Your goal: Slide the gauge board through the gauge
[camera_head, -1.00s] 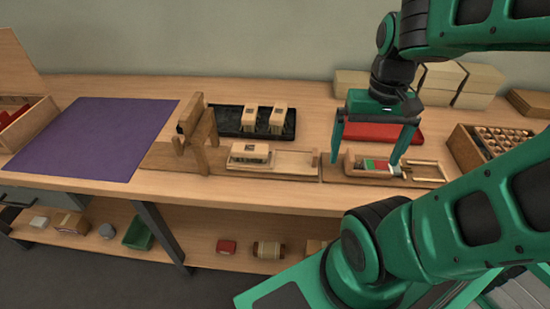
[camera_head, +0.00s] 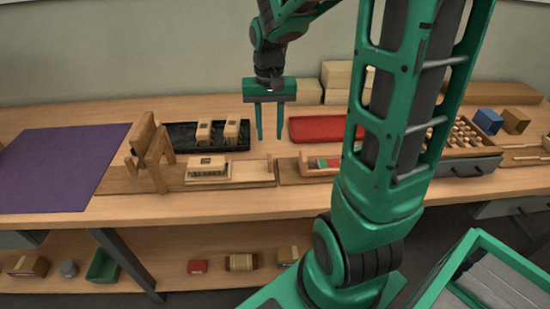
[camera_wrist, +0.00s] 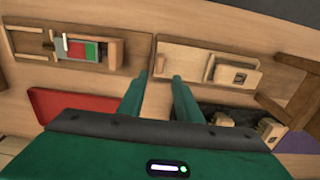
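The gauge looks like an upright wooden gate (camera_head: 158,158) beside the purple mat; part of it shows at the right of the wrist view (camera_wrist: 305,92). Right of it, a pale block with a dark-marked face (camera_head: 206,164) sits on a flat pale board (camera_head: 252,172), which I take as the gauge board, in a wooden track. In the wrist view the block (camera_wrist: 236,75) lies on that board (camera_wrist: 190,57). My gripper (camera_head: 270,137) points down, behind and above the board's right end. Its fingers (camera_wrist: 160,78) are apart with a narrow, empty gap.
A black tray (camera_head: 180,137) with two pale blocks stands behind the track, and a red tray (camera_head: 317,128) to the right. Another wooden fixture (camera_wrist: 25,42) holds a red-and-green piece (camera_wrist: 84,50). The purple mat (camera_head: 60,165) is clear. My arm hides part of the right side.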

